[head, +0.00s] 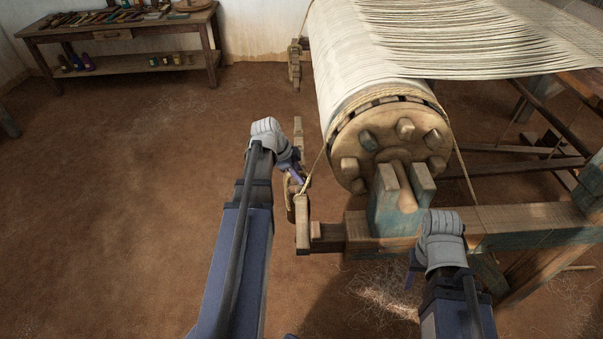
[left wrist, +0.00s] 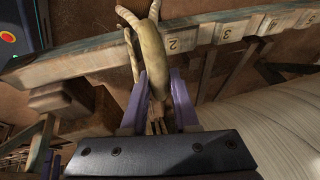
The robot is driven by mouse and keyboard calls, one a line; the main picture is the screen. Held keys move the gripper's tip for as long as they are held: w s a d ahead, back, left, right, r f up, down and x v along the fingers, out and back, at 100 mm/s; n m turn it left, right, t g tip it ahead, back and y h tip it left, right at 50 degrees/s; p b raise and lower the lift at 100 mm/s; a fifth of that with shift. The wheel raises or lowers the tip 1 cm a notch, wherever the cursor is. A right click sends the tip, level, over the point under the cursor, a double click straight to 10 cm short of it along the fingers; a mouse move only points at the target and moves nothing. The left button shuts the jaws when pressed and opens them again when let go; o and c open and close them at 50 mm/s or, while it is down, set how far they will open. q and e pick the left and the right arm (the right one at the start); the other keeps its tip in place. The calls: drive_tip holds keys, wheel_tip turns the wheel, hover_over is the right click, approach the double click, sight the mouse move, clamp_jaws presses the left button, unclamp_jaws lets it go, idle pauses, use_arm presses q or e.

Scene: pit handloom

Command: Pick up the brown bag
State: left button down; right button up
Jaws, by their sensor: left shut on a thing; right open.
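I cannot make out a brown bag in either view. My left gripper (head: 297,177) is beside the upright wooden lever (head: 299,150) at the end of the loom's roller. In the left wrist view its purple fingers (left wrist: 158,102) are shut on a thick tan rope (left wrist: 152,55). The rope is looped at the numbered wooden bar (left wrist: 202,39), and its frayed brown end shows between the fingers. In the head view a pale rope (head: 289,196) hangs at the lever. My right gripper (head: 412,270) is low in front of the loom frame, mostly hidden by its wrist, and open.
The warp roller (head: 388,140) and its pale threads fill the upper right. The blue-green frame beam (head: 510,224) runs along the right. A wooden bench (head: 120,37) with tools stands at the back left. The brown floor (head: 110,200) at left is clear.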

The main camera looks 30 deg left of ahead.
use_arm(q)
drive_tip(key=s+a, duration=0.9)
drive_tip(key=s, duration=0.5)
drive_tip(key=shift+s+a, duration=0.15)
wheel_tip(320, 180, up, 3)
drive_tip(key=p, duration=0.3)
drive_tip(key=shift+a, duration=0.2)
drive_tip(key=s+a, duration=0.7)
drive_tip(key=a, duration=0.5)
drive_tip(key=shift+s+a+r+p, duration=0.2)
drive_tip(key=shift+s+r+p, duration=0.15)
drive_tip(key=shift+r+p, duration=0.1)
idle(0.6)
